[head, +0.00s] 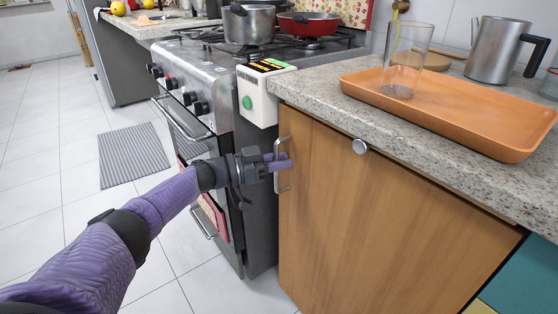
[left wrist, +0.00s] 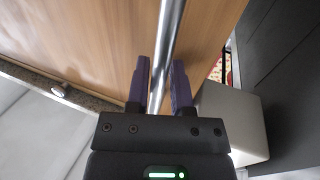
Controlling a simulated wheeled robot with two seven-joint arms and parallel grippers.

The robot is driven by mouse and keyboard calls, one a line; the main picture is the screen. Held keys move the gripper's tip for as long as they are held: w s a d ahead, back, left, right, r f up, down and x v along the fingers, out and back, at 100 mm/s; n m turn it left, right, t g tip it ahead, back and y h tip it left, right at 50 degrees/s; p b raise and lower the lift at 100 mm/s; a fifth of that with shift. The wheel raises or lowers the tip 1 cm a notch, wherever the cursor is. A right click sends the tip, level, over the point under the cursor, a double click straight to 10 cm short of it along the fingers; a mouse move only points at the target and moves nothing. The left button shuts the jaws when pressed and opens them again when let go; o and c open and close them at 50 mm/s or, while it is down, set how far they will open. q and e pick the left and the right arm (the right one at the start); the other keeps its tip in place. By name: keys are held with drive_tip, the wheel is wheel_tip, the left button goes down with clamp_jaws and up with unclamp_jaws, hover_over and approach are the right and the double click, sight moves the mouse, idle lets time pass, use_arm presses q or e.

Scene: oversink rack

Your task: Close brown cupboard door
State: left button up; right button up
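The brown cupboard door (head: 385,210) is below the granite counter at the right of the head view, and its wood fills the upper left of the left wrist view (left wrist: 85,45). It looks flush or nearly flush with the cupboard front; a small gap cannot be ruled out. Its vertical metal handle (head: 283,186) is near its left edge. My left gripper (head: 283,161) is at this handle. In the left wrist view, the handle bar (left wrist: 168,40) runs between the two purple fingers, with narrow gaps showing beside it. My right gripper is out of view.
A stove (head: 205,95) with pots stands left of the cupboard, and a white box (head: 262,98) hangs at its corner. A round knob (head: 359,146) is under the counter edge. An orange tray (head: 465,108) with a glass is on the counter. The tiled floor at left is mostly clear.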

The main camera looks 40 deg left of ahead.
use_arm(q)
drive_tip(key=p+v, duration=0.3)
drive_tip(key=v, duration=0.7)
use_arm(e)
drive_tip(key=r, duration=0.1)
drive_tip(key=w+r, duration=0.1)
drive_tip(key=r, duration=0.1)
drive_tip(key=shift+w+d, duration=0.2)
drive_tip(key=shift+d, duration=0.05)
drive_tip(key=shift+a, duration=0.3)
